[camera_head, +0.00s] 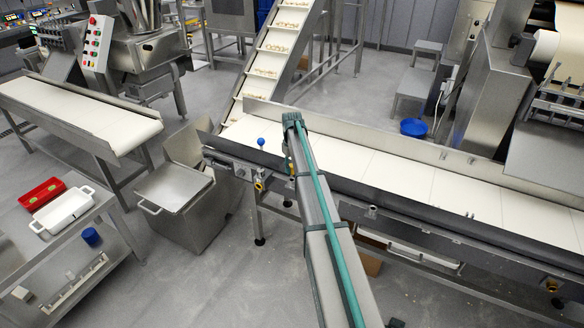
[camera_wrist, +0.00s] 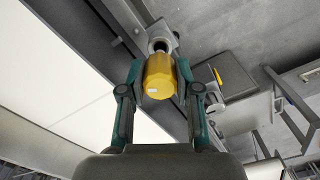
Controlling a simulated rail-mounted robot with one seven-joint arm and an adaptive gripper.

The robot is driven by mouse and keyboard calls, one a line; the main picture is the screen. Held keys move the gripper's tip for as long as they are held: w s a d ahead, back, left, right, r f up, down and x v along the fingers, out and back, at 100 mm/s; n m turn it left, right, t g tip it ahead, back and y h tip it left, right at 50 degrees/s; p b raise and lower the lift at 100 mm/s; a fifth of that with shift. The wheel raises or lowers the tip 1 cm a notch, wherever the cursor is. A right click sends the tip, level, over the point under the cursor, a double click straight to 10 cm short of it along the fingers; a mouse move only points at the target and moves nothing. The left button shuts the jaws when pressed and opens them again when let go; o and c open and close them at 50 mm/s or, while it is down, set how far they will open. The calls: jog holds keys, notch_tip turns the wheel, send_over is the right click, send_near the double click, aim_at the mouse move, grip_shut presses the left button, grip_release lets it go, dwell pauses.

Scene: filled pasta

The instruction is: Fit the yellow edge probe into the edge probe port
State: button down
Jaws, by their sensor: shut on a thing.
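The yellow edge probe (camera_wrist: 158,79) is in the middle of the wrist view, with a faceted body and a small white label. My gripper (camera_wrist: 160,72) is shut on it, one dark green finger on each side. Just beyond the probe's far end is a round metal ring with a dark opening (camera_wrist: 159,45), apparently the edge probe port, on the conveyor's side. The two line up closely, but I cannot tell whether they touch. In the head view my arm hides most of the gripper; a small yellow part (camera_head: 259,184) shows by the conveyor's side, its identity unclear.
The white conveyor belt (camera_head: 400,175) with its dark side rail (camera_head: 440,212) runs beside my arm. A bench holds a red tray (camera_head: 42,194) and a white tray (camera_head: 62,211).

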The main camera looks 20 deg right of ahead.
aim_at(292, 173)
jog(key=shift+f+b, duration=0.45)
jog(key=shift+f, duration=1.35)
dwell(1.2)
jog(key=c, duration=0.6)
grip_release()
jog(key=shift+o, duration=0.2)
jog(key=shift+w+d+r, duration=0.1)
jog(key=shift+d, duration=0.05)
dwell(0.3)
jog(key=shift+r, duration=0.1)
jog(key=shift+r, duration=0.2)
jog(key=shift+r+p, duration=1.7)
jog(key=shift+r, duration=1.45)
